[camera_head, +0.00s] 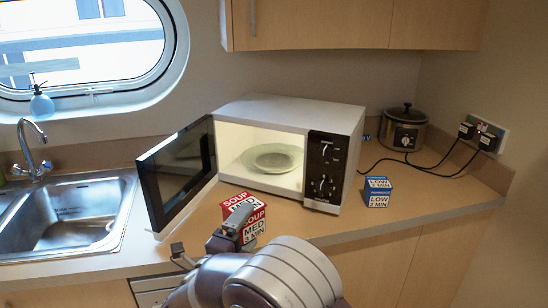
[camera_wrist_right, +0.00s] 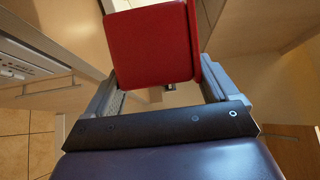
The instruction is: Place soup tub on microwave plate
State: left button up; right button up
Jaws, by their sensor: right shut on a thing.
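The red and white soup tub (camera_head: 258,222), marked MED 3 MIN, is at the counter's front edge, before the microwave. My right gripper (camera_head: 239,217) is shut on it, one finger across its near side. The right wrist view shows the tub's red face (camera_wrist_right: 155,48) between the fingers (camera_wrist_right: 160,85). I cannot tell whether the tub touches the counter. The pale round microwave plate (camera_head: 272,160) lies empty inside the lit microwave (camera_head: 285,112). A blue and white tub (camera_head: 378,193), marked LOW 2 MIN, stands right of the microwave. My left gripper is out of view.
The microwave door (camera_head: 178,172) is swung open to the left. A sink (camera_head: 70,215) with a tap is at the far left. A slow cooker (camera_head: 404,130) and black cables stand at the back right. A wall cupboard (camera_head: 350,25) hangs above.

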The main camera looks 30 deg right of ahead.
aim_at(272, 156)
jog(key=i+l, duration=0.3)
jog(key=i, duration=0.15)
jog(key=i+l, duration=0.3)
jog(key=i, duration=0.15)
